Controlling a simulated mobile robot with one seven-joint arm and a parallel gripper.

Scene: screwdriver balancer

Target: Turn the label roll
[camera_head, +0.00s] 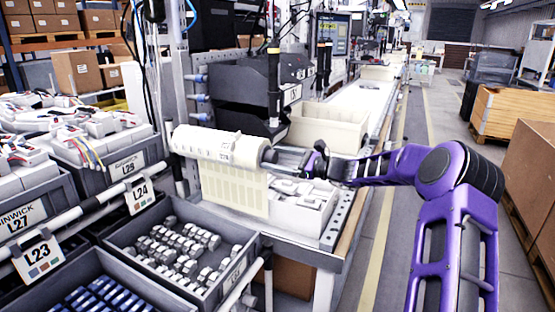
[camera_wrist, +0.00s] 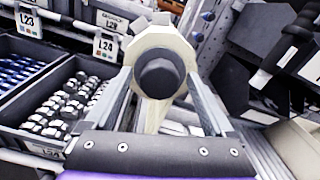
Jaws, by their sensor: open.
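The label roll (camera_head: 205,143) is a cream-white cylinder lying sideways at the front left of the workbench, with a sheet of labels (camera_head: 235,190) hanging down from it. In the wrist view the roll (camera_wrist: 147,47) is seen end-on, with a dark round knob (camera_wrist: 158,73) at its centre. My gripper (camera_head: 275,157) is at the right end of the roll in the head view. In the wrist view my gripper's fingers (camera_wrist: 158,82) stand open, one on each side of the dark knob. I cannot tell whether they touch it.
A grey bin of metal parts (camera_head: 180,250) is at the lower left. A white box (camera_head: 300,205) sits under my gripper. A cream tray (camera_head: 328,128) and hanging screwdrivers (camera_head: 273,85) are behind. Black bins (camera_head: 240,90) stand on the bench. The aisle at right is open.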

